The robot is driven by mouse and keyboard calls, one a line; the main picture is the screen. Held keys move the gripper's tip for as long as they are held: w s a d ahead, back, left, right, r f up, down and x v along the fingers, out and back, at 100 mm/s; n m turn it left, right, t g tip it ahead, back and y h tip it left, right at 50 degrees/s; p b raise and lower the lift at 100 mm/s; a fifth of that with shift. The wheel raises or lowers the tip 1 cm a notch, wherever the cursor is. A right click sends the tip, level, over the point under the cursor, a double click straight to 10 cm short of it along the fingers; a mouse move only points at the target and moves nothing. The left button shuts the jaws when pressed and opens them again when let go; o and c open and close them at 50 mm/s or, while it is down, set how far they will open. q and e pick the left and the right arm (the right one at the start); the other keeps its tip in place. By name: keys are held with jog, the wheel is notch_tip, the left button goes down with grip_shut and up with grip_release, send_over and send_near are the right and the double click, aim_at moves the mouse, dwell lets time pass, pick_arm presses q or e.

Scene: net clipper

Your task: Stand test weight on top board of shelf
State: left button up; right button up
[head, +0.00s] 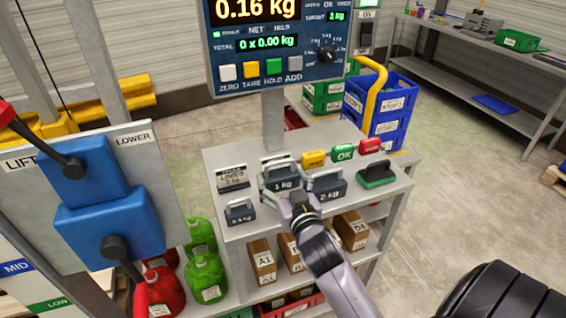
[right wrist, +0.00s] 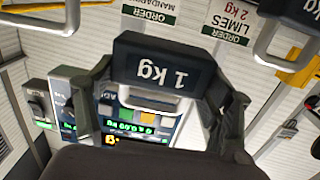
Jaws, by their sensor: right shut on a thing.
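The grey 1 kg test weight (head: 282,182) with its handle is at the top board (head: 222,158) of the shelf, between two other weights. My right gripper (head: 298,204) comes from the front and is shut on this weight. In the right wrist view, the dark 1 kg block (right wrist: 160,66) sits between the two fingers, its label upside down. I cannot tell whether its base touches the board. My left gripper is not in view.
A smaller weight (head: 240,213) stands left and a larger weight (head: 327,186) close on the right. The scale display (head: 270,45) rises behind on a post.

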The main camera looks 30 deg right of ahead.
jog(key=shift+f+b, duration=0.4)
jog(key=shift+f, duration=3.25)
jog(key=shift+f, duration=0.1)
jog(key=o, duration=1.9)
jog(key=shift+f, duration=0.2)
jog(key=shift+o, duration=0.2)
jog(key=shift+r, duration=0.15)
